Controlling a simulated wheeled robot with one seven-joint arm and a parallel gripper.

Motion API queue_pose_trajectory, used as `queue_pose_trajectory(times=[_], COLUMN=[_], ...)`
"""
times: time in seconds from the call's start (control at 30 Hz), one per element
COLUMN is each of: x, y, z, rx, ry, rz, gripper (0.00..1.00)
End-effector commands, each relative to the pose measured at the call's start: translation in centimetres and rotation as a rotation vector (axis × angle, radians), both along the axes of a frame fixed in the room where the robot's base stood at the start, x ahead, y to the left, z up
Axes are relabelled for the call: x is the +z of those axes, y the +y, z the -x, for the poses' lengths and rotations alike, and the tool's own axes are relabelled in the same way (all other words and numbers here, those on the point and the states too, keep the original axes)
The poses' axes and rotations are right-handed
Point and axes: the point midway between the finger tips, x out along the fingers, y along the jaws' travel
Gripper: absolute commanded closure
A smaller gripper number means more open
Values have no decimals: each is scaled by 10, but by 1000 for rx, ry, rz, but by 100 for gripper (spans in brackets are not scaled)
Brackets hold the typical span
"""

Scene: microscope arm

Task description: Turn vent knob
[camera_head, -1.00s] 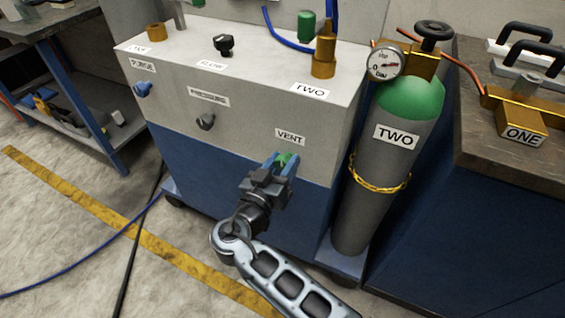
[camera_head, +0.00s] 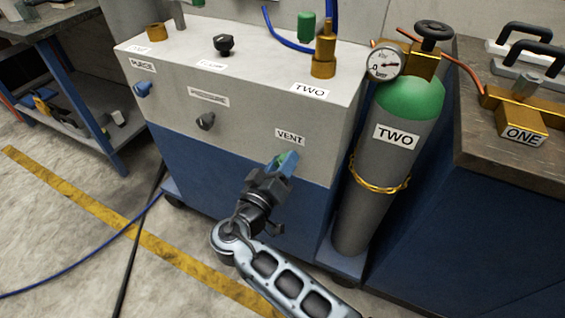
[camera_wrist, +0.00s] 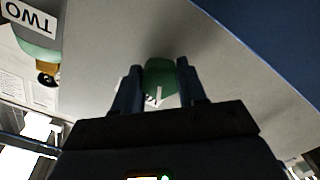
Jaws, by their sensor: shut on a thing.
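The green vent knob (camera_head: 285,160) sits on the front of the grey and blue cabinet, below the VENT label (camera_head: 290,137). My gripper (camera_head: 284,163) is at the knob, with its blue fingers on either side of it. In the wrist view the green knob (camera_wrist: 160,80) shows between the two fingers of my gripper (camera_wrist: 160,85), which is shut on it. The fingers hide part of the knob in the head view.
A blue purge knob (camera_head: 142,89) and a dark pressure knob (camera_head: 205,121) are on the same cabinet face (camera_head: 240,125). A grey cylinder (camera_head: 385,170) with a green top stands close to the right. Open floor lies to the left.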

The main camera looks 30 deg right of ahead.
Motion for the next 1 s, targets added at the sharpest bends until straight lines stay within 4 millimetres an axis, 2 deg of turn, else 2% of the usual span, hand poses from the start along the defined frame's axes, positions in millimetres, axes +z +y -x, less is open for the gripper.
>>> queue_pose_trajectory(times=[1.0], x=[3], y=[3], z=[-3], rx=[7], ry=[736], rz=[540], gripper=[89])
